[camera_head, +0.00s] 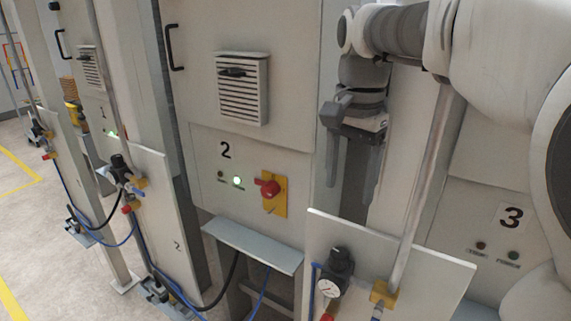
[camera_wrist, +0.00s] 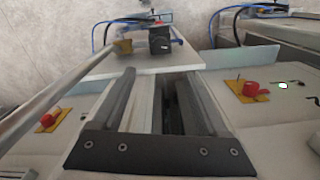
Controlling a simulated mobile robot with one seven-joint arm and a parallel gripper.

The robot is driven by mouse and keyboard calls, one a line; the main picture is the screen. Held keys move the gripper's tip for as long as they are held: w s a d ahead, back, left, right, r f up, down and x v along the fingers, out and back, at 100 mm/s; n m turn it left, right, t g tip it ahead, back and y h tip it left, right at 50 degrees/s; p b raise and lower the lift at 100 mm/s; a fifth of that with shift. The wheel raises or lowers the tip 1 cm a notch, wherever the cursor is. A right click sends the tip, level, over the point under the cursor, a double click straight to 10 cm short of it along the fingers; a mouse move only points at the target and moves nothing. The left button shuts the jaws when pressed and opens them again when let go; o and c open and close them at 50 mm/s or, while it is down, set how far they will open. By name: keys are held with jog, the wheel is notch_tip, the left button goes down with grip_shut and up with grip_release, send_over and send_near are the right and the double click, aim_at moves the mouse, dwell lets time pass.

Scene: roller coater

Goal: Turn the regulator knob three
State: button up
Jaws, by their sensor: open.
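The regulator (camera_head: 338,262) with a black knob and a round white pressure gauge (camera_head: 328,288) is mounted on a pale panel (camera_head: 435,268) at the bottom centre of the head view, left of the cabinet marked 3. In the wrist view the black regulator (camera_wrist: 160,40) shows on the far part of the panel, beyond the fingertips. My gripper (camera_head: 345,210) is open and empty, with its fingers pointing down above the knob in the head view. Its two fingers also show in the wrist view (camera_wrist: 157,74), apart, with nothing between them. They look clear of the knob.
A slanted grey pipe (camera_head: 424,170) rises beside the regulator from a yellow fitting (camera_head: 383,292). Cabinet 2 has a red switch on a yellow plate (camera_head: 274,206) and a shelf (camera_head: 254,246). Another regulator (camera_head: 121,167) with blue hoses stands left. Open floor lies far left.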

aim_at(340, 252)
notch_tip(340, 252, down, 17)
dwell(0.4)
grip_shut()
dwell(0.4)
